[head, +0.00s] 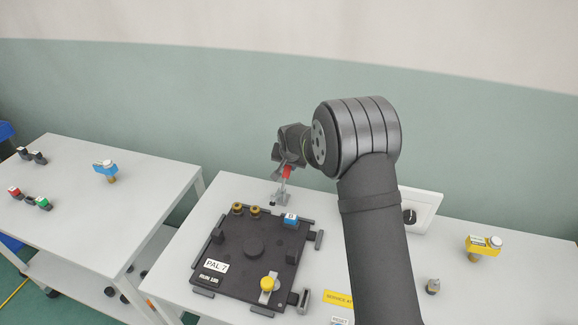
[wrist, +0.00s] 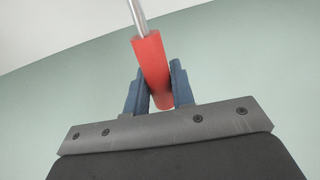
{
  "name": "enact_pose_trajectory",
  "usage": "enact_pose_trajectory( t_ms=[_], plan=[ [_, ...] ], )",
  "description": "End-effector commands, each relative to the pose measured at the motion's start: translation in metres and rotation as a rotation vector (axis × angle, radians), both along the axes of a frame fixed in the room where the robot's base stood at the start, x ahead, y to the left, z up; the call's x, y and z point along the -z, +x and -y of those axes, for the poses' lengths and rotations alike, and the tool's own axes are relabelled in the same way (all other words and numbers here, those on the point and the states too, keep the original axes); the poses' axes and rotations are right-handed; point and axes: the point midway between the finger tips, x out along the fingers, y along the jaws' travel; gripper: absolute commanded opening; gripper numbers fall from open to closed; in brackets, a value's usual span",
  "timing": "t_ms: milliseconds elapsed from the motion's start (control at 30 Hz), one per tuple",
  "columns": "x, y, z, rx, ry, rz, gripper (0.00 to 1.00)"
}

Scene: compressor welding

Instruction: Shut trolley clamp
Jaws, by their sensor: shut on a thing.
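The trolley clamp (head: 281,196) is a small metal toggle clamp at the back edge of the middle table, behind the dark pallet plate (head: 226,263). Its red handle (head: 287,172) stands roughly upright in the head view. My gripper (head: 279,163) is at the handle, partly hidden by my own wrist. In the wrist view the red grip (wrist: 151,65) on its metal rod lies between the two blue fingers of my gripper (wrist: 158,90), which are shut on it. The clamp's base is out of the wrist view.
The plate, labelled PAL 7, carries brass fittings (head: 246,210), a blue block (head: 291,219) and a yellow knob (head: 267,284). A white panel with a black knob (head: 409,216) stands at right, with a yellow valve (head: 484,243) beyond. A white trolley (head: 70,190) is at left.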

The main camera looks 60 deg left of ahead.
Motion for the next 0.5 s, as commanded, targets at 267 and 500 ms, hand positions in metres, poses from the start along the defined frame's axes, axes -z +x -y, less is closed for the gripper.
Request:
enact_pose_trajectory(
  t_ms=[267, 500],
  plan=[
    [-0.011, -0.004, 0.007, 0.000, 0.094, 0.103, 0.00],
    [-0.017, -0.005, 0.010, 0.006, 0.143, 0.153, 0.00]
  ],
)
